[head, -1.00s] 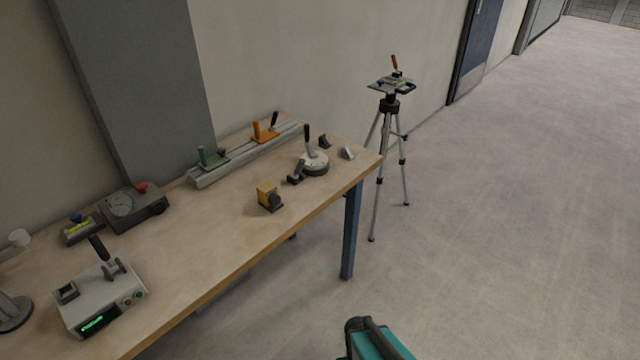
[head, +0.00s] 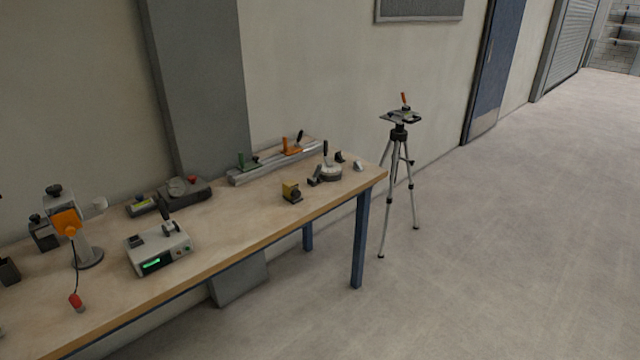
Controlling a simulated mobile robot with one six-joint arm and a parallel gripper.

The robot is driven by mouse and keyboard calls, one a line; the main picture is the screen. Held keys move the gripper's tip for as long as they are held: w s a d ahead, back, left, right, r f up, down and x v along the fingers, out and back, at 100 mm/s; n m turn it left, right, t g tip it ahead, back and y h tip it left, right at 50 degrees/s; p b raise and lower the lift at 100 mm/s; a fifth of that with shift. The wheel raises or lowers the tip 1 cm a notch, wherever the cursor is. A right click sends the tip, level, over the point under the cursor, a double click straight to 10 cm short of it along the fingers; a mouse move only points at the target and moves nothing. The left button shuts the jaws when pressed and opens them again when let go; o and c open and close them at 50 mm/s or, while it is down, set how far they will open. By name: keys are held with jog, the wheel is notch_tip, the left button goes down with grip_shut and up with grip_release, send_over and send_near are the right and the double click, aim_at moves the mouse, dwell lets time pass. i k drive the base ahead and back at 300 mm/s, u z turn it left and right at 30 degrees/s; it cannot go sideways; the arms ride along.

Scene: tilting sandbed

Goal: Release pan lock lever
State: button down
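A tripod (head: 398,190) stands on the floor past the right end of the workbench. Its flat head plate (head: 401,117) carries a small upright orange-red lever (head: 404,99). The frames do not make clear which of these levers is the pan lock lever, and both are small in the head view. My gripper is not in view.
The workbench (head: 235,232) runs along the wall. The floor (head: 500,250) right of the tripod is clear.

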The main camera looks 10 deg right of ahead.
aim_at(319, 166)
jog(key=z, duration=0.25)
jog(key=k, duration=0.3)
jog(key=u, duration=0.95)
jog(key=i, duration=1)
